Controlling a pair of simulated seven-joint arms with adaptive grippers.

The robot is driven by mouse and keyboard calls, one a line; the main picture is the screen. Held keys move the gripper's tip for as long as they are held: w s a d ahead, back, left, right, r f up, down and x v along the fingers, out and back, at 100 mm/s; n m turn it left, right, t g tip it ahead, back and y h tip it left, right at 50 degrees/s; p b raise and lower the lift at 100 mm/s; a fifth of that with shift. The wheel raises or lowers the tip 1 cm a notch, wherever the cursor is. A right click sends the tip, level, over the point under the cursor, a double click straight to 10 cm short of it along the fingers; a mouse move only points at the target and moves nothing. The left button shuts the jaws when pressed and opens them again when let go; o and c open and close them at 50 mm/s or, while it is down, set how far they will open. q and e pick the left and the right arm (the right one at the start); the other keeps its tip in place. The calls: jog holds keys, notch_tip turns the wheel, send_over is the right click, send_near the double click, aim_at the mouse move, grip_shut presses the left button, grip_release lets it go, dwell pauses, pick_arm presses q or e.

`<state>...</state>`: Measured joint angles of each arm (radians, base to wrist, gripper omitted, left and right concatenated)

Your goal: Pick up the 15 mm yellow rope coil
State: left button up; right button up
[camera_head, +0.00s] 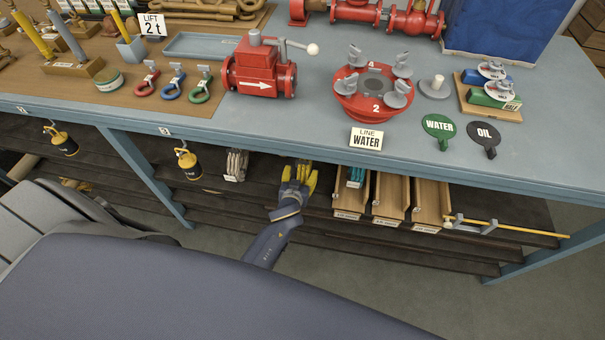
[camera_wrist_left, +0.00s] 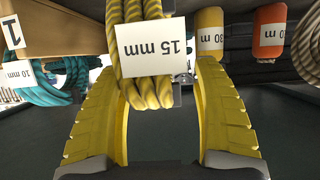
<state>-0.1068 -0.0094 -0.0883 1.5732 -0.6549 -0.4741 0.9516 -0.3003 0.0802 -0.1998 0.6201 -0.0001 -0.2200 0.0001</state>
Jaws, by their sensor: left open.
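The yellow rope coil (camera_wrist_left: 148,92) hangs in the upper middle of the left wrist view, with a white tag (camera_wrist_left: 154,48) reading 15 mm upside down. My left gripper (camera_wrist_left: 160,115) is open, its yellow fingers on either side of the coil's end. A gap shows on the right side; on the left the coil is close to the finger, and I cannot tell whether they touch. In the head view my left gripper (camera_head: 298,178) is at the shelf under the bench edge, and the coil there cannot be told apart from the yellow fingers. My right gripper is not in view.
In the left wrist view a teal coil (camera_wrist_left: 72,78) hangs on the left, yellow (camera_wrist_left: 208,48) and orange (camera_wrist_left: 268,38) items on the right. In the head view a pale coil (camera_head: 236,163) hangs left of the gripper, and wooden trays (camera_head: 391,193) lie right. The bench edge (camera_head: 300,150) overhangs.

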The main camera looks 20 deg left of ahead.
pick_arm(q)
jog(key=x, duration=0.3)
grip_shut()
dwell(0.6)
